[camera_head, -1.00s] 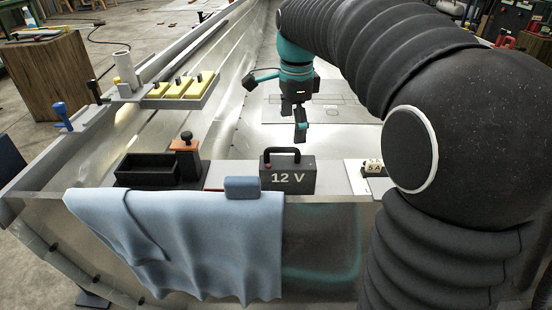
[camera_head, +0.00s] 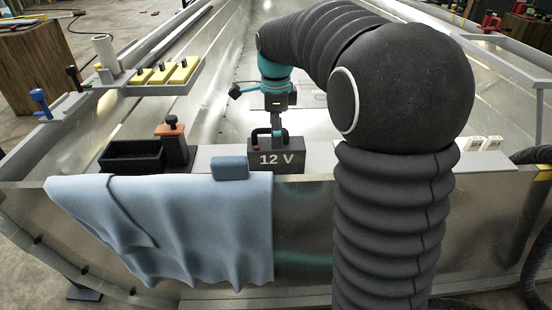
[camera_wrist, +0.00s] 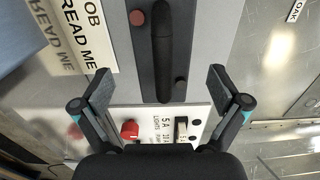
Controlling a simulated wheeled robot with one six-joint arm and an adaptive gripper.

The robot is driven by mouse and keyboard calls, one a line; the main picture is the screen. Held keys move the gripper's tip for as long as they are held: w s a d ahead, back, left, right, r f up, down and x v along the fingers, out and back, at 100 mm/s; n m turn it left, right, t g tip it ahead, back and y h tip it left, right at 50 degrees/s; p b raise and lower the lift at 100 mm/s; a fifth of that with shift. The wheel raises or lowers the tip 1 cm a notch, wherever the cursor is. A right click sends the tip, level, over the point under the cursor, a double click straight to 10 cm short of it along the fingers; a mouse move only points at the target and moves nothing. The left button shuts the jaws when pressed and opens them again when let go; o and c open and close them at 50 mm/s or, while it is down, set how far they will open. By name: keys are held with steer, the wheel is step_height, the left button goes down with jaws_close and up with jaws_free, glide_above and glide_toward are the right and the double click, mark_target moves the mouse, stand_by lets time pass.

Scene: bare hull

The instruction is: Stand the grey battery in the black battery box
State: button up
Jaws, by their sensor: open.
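The grey battery (camera_head: 277,159), marked 12 V, stands upright on the ledge, with a black carry handle and a red terminal on top. In the wrist view, its dark top (camera_wrist: 141,80) and black handle (camera_wrist: 161,50) run up the middle of the picture. My gripper (camera_head: 277,130) is over the battery at its handle. It is open, with its fingers (camera_wrist: 158,82) apart on either side of the handle; I cannot tell whether they touch anything. The black battery box (camera_head: 133,166) is open-topped, on the ledge to the left, and looks empty.
An orange-topped black post (camera_head: 172,146) stands between box and battery. A blue block (camera_head: 230,169) and blue cloth (camera_head: 170,225) lie at the ledge's front. A white panel with a red knob (camera_wrist: 130,130) lies beside the battery. A tray of yellow blocks (camera_head: 160,90) is behind left.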

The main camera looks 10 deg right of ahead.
step_height(320, 180, down, 5)
steer(key=shift+w+d+f+b, duration=0.1)
steer(key=shift+w+b, duration=0.05)
steer(key=shift+b, duration=0.35)
steer(key=c, duration=1.6)
steer(key=shift+r, duration=0.2)
jaws_close()
steer(key=shift+w+r, duration=0.1)
steer(key=shift+r, duration=0.1)
